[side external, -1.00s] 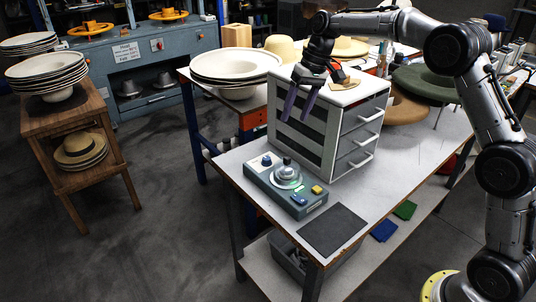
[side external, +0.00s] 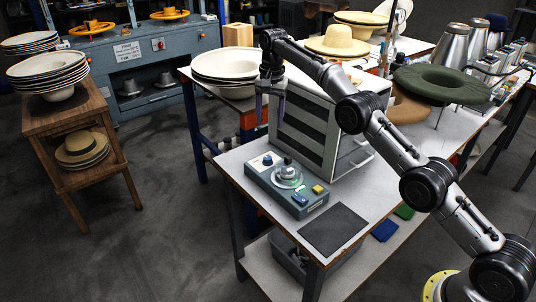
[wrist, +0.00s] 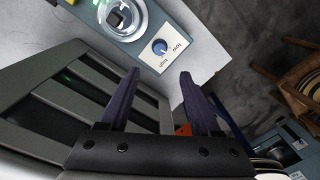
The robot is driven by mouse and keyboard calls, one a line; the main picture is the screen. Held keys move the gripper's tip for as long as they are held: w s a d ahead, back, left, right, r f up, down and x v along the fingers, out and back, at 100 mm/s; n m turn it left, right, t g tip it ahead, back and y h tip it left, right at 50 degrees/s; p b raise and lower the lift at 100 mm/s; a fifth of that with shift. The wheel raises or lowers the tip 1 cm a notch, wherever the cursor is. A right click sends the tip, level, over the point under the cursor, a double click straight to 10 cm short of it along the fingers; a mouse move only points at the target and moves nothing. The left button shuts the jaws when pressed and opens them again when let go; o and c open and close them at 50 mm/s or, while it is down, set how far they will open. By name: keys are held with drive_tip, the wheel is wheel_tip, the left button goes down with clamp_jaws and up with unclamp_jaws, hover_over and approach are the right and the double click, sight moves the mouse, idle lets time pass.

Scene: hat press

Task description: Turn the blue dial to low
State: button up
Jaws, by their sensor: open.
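The blue dial (side external: 267,160) is a small round knob at the back left corner of the grey-blue control box (side external: 287,186). In the wrist view the blue dial (wrist: 160,47) sits on a white plate printed "low" and "high". A pale mark shows on its face, but I cannot tell its exact setting. My gripper (side external: 268,112) is open and empty, above and behind the box, near the cabinet's left end. In the wrist view my gripper's fingers (wrist: 160,75) point toward the dial, well apart from it.
A grey drawer cabinet (side external: 316,122) stands close beside my gripper. The box also carries a glass-domed knob (side external: 288,175), a yellow button (side external: 318,189) and a blue switch (side external: 300,199). Stacked cream hat shapes (side external: 224,70) stand behind. A dark mat (side external: 334,230) lies in front.

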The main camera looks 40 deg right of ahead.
sight(268, 157)
drive_tip(key=f, duration=1.3)
drive_tip(key=shift+w+a+f, duration=0.15)
drive_tip(key=shift+w+f, duration=0.05)
drive_tip(key=shift+w, duration=0.05)
drive_tip(key=shift+c, duration=0.2)
clamp_jaws()
